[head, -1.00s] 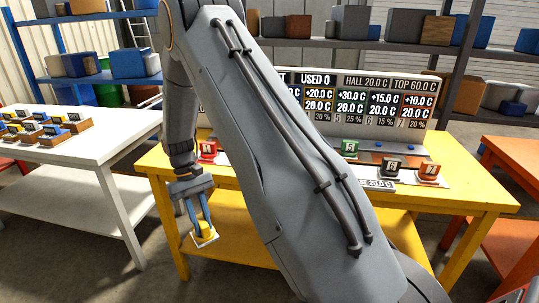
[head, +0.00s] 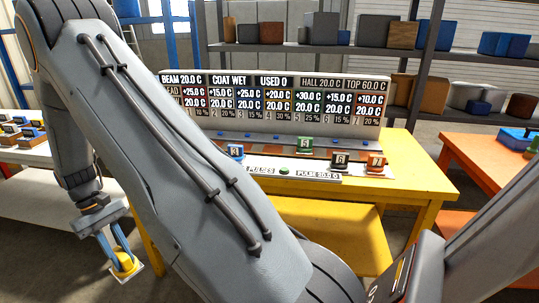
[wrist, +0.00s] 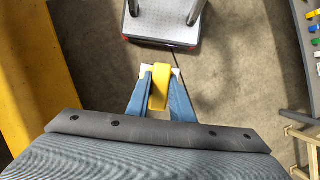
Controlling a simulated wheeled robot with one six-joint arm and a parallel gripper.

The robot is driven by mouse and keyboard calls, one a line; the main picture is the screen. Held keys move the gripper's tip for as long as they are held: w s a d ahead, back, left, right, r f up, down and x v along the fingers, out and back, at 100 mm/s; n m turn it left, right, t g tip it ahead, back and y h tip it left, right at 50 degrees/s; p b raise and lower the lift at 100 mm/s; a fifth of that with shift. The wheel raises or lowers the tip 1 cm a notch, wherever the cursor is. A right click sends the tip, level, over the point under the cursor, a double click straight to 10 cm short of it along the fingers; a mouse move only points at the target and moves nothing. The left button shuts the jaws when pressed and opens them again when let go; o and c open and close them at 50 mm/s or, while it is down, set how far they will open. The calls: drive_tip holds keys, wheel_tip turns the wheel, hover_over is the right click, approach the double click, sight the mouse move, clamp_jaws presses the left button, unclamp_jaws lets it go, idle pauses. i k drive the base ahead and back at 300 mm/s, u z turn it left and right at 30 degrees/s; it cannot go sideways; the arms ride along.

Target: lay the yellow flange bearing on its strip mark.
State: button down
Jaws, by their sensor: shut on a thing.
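The yellow flange bearing (head: 126,263) is at the lower left of the head view, with a pale flat edge under it. My gripper (head: 120,256) is shut on it, with blue fingers on either side. In the wrist view the yellow bearing (wrist: 159,88) sits between the fingertips of my gripper (wrist: 160,92), above bare floor. The bearing is held beside the yellow bench (head: 413,180), apart from it. The strip mark for the bearing cannot be made out; my arm hides the left part of the bench.
A white table (head: 35,150) with small parts is left; an orange table (head: 490,165) is right. Shelves stand behind.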

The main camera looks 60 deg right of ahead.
sight(273, 149)
drive_tip(key=k, duration=0.5)
drive_tip(key=z, duration=1.1)
drive_tip(key=i, duration=0.3)
